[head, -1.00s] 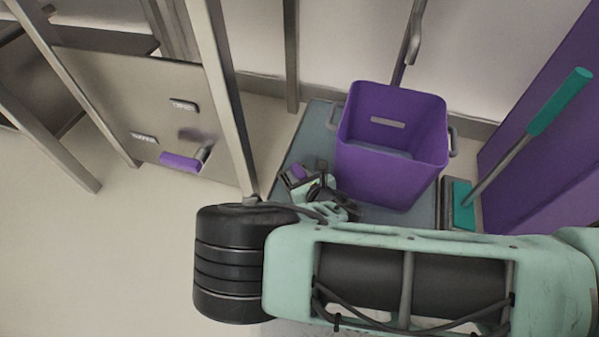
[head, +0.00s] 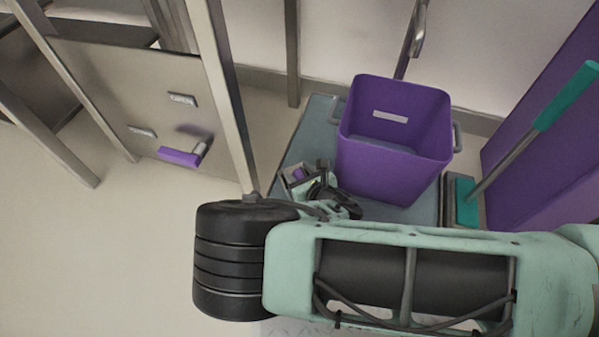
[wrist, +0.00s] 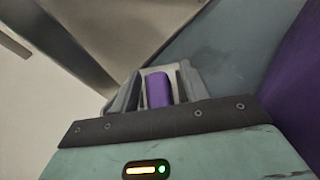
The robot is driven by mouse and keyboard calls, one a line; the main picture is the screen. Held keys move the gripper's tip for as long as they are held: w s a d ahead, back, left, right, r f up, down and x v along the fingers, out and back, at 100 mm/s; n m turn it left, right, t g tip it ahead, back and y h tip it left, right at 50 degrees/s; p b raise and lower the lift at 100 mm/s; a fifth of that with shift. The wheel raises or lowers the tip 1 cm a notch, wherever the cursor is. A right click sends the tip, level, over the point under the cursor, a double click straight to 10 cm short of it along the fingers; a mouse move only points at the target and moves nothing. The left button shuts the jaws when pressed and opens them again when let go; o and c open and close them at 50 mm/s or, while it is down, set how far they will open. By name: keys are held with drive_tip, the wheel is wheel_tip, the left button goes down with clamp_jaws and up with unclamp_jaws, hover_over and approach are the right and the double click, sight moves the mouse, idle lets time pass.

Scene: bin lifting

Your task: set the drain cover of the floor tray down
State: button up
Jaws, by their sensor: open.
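My gripper (head: 303,180) is low over the left part of the grey-blue floor tray (head: 317,128), left of the purple bin. In the wrist view my gripper (wrist: 155,82) has its two grey fingers apart. A purple upright piece (wrist: 158,90), which looks like the grip of the drain cover, stands between them, with a narrow gap on each side. A pale surface shows behind it. The purple piece also shows small in the head view (head: 297,175). The rest of the cover is hidden by my gripper, and I cannot tell exactly how it sits on the tray.
The purple bin (head: 392,165) stands on the tray close to the right of my gripper. A teal-handled tool (head: 568,95) leans at the right. A metal post (head: 224,95) and a panel with a purple handle (head: 180,157) are at the left. Floor at the lower left is clear.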

drive_tip(key=p+v, duration=0.6)
drive_tip(key=v, duration=0.6)
drive_tip(key=s+a+r+m+g+h, duration=0.2)
drive_tip(key=s+r+m+g, duration=0.25)
drive_tip(key=r+m, duration=0.55)
drive_tip(key=s+a+r+m+g+h, duration=0.25)
drive_tip(key=r+m+g, duration=0.4)
drive_tip(key=m, duration=0.75)
drive_tip(key=s+d+r+m, duration=0.2)
drive_tip(key=d+r+m, duration=0.1)
drive_tip(key=r, duration=0.3)
drive_tip(key=s+d+r+m, duration=0.2)
drive_tip(key=d+r+m, duration=0.1)
drive_tip(key=d+r, duration=0.2)
drive_tip(key=s+d+r+m+g, duration=0.1)
drive_tip(key=s+d+r+m, duration=0.2)
drive_tip(key=r, duration=0.5)
drive_tip(key=shift+d, duration=0.45)
